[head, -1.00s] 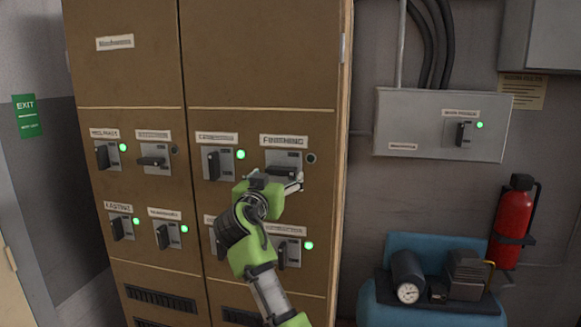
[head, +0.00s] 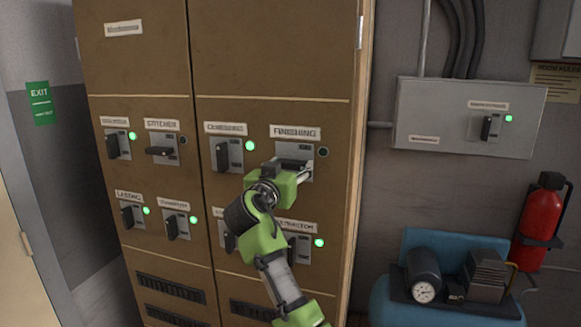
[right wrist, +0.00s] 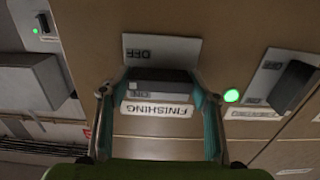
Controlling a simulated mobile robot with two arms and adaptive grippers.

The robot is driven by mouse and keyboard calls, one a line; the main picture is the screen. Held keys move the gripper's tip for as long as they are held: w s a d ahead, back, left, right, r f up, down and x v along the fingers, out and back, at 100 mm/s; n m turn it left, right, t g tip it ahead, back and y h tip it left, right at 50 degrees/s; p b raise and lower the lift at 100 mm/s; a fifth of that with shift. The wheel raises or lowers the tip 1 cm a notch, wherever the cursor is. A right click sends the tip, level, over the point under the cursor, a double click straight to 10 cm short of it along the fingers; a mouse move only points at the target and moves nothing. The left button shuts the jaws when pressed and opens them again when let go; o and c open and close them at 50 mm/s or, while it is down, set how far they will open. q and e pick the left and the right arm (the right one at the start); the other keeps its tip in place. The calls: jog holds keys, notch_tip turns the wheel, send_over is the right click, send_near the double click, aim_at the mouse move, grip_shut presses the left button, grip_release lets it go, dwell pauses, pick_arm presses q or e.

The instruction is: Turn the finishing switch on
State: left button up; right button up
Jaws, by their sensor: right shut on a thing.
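The finishing switch (head: 294,163) is on the brown cabinet, under its "FINISHING" label (head: 295,133). Its black handle lies level, and the round lamp (head: 323,152) beside it is dark. My right gripper (head: 284,170) is at the handle and partly covers it. In the right wrist view, the label is upside down and the fingers of my right gripper (right wrist: 162,92) stand on both sides of the dark handle (right wrist: 160,82), shut on it. OFF and ON marks show on the plate. My left gripper is not in view.
Several other switches share the cabinet; the stitcher switch (head: 163,149) also has a level handle and dark lamp. A grey wall box (head: 460,117) with a lit green lamp, a red extinguisher (head: 540,222) and a blue compressor (head: 440,245) stand to the right.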

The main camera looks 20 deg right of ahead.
jog(key=shift+n, duration=1.1)
jog(key=n, duration=0.2)
jog(key=shift+d+r+n, duration=0.1)
jog(key=shift+r+n, duration=0.05)
jog(key=shift+n, duration=0.15)
jog(key=n+p, duration=0.1)
jog(key=n, duration=0.3)
jog(key=shift+r+p, duration=0.1)
jog(key=shift+p, duration=0.3)
jog(key=n+p, duration=0.2)
jog(key=n, duration=0.3)
jog(key=shift+r, duration=0.1)
jog(key=shift+n+p, duration=1.45)
jog(key=shift+n, duration=0.55)
